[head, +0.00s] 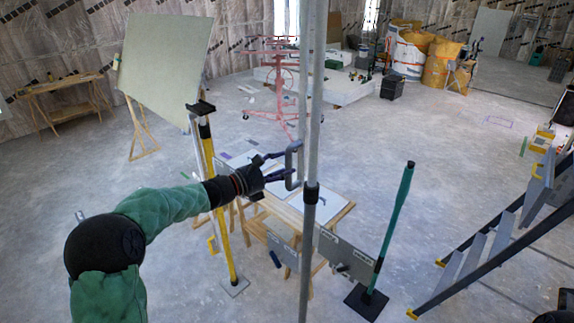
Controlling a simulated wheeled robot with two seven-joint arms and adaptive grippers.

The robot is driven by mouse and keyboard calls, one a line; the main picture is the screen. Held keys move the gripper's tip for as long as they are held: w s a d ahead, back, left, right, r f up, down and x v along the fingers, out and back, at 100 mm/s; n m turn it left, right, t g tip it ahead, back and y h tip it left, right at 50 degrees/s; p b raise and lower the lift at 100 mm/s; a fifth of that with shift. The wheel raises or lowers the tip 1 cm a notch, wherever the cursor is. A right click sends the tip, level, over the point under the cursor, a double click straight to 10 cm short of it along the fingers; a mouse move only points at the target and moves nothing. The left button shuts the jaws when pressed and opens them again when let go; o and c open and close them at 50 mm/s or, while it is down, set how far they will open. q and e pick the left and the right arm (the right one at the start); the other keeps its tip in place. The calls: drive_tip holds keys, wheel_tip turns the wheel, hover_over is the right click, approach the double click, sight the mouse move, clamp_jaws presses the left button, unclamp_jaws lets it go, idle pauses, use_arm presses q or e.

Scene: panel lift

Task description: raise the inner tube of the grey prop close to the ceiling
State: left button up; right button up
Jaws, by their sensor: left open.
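The grey prop (306,250) stands upright in the middle of the head view. It has a dark collar (311,193); above it two pale tube lengths run side by side out of the top of the picture. A grey loop handle (291,168) sticks out to the left above the collar. My left gripper (279,165) is open, with its fingers at the left side of this handle. Whether they touch it is hard to tell. The prop's foot, its top and the ceiling are out of view. My right gripper is not in view.
A yellow prop (219,205) and a green prop (393,227) stand either side of a wooden worktable (336,219). A large board (163,58) leans at the back left. A stepladder (478,254) stands at the right. The floor between is mostly clear.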

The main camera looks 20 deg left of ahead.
use_arm(q)
drive_tip(key=v, duration=0.9)
drive_tip(key=shift+s, duration=0.3)
drive_tip(key=shift+a, duration=0.15)
drive_tip(key=s+d+f+m+g+y+b, duration=0.1)
drive_tip(key=s+d+f+m+g+b, duration=0.25)
drive_tip(key=f, duration=1.15)
drive_tip(key=s+d+f+m+g+b, duration=0.25)
drive_tip(key=d+f+b, duration=0.25)
drive_tip(key=f, duration=0.9)
drive_tip(key=s+d+f+m+g+y+b, duration=0.15)
drive_tip(key=d+f+g+b, duration=0.3)
drive_tip(key=f, duration=1.05)
drive_tip(key=s+d+f+m+g+y+b, duration=0.1)
drive_tip(key=s+d+f+m+b, duration=0.3)
drive_tip(key=f, duration=0.8)
drive_tip(key=s+d+f+m+g+b, duration=0.2)
drive_tip(key=s+d+f+m+b, duration=0.3)
drive_tip(key=f, duration=0.8)
drive_tip(key=s+d+f+m+g+y+b, duration=0.1)
drive_tip(key=s+d+f+m+b, duration=0.3)
drive_tip(key=s+f+m+b, duration=0.5)
wheel_tip(320, 180, down, 4)
drive_tip(key=shift+s+d+m+y+b, duration=0.35)
drive_tip(key=shift+s+m, duration=0.6)
drive_tip(key=shift+s, duration=0.25)
drive_tip(key=shift+g, duration=0.25)
